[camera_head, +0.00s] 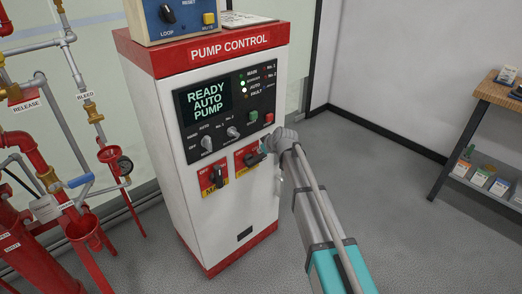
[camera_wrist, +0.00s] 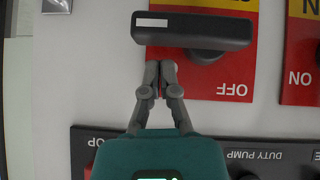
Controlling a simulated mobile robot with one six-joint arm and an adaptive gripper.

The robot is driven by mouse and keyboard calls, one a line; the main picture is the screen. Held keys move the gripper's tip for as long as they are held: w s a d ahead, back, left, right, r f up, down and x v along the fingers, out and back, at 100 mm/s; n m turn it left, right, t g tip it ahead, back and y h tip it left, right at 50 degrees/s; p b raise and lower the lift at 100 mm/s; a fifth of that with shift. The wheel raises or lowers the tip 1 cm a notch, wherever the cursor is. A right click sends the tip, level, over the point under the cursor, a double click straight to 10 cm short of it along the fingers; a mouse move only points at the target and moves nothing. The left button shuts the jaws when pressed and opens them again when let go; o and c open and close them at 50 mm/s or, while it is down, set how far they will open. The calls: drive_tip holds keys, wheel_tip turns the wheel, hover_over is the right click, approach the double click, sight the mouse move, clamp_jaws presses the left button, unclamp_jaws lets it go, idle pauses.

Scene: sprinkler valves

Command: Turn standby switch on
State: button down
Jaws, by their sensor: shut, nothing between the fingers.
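The pump control cabinet (camera_head: 165,130) carries two red switch plates low on its front. The right plate (camera_head: 239,160) has a black rotary handle (camera_head: 254,158); its yellow label is too small to read. In the wrist view, upside down, this handle (camera_wrist: 185,29) lies level across its plate (camera_wrist: 225,78), its white-marked end pointing left, away from the word OFF. My gripper (camera_wrist: 161,66) is shut and empty, its fingertips close to the handle's marked half; I cannot tell if they touch. The left plate (camera_head: 213,178) has a similar black handle.
Above the plates is a dark panel (camera_head: 219,143) with knobs and a screen reading READY AUTO PUMP. A blue box (camera_head: 185,20) stands on the cabinet. Red pipework (camera_head: 25,150) fills the left. A shelf (camera_head: 485,92) stands at the far right, with open floor (camera_head: 385,190) between.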

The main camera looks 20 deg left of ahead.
sight(262, 156)
drive_tip(key=shift+r+p, duration=1.3)
drive_tip(key=shift+r, duration=0.25)
drive_tip(key=shift+d+r+p, duration=0.15)
drive_tip(key=shift+r+p, duration=0.2)
drive_tip(key=p+v, duration=0.6)
drive_tip(key=v, duration=0.3)
drive_tip(key=shift+d, duration=0.3)
drive_tip(key=shift+w+d, duration=0.1)
drive_tip(key=shift+w, duration=0.05)
drive_tip(key=s+d+f+m+g+h, duration=0.2)
drive_tip(key=s+d+m, duration=0.2)
drive_tip(key=s+d, duration=0.65)
drive_tip(key=s+d+f+m+g+h, duration=0.1)
drive_tip(key=s+d+f+m+h, duration=0.25)
drive_tip(key=d, duration=1.25)
drive_tip(key=s+d+m+g+h, duration=0.2)
drive_tip(key=s+d+m, duration=0.3)
drive_tip(key=s+d, duration=0.6)
wheel_tip(262, 156, up, 13)
drive_tip(key=w+d+p, duration=0.2)
drive_tip(key=p, duration=1.1)
drive_tip(key=shift+w+r+p, duration=0.25)
drive_tip(key=shift+p, duration=0.15)
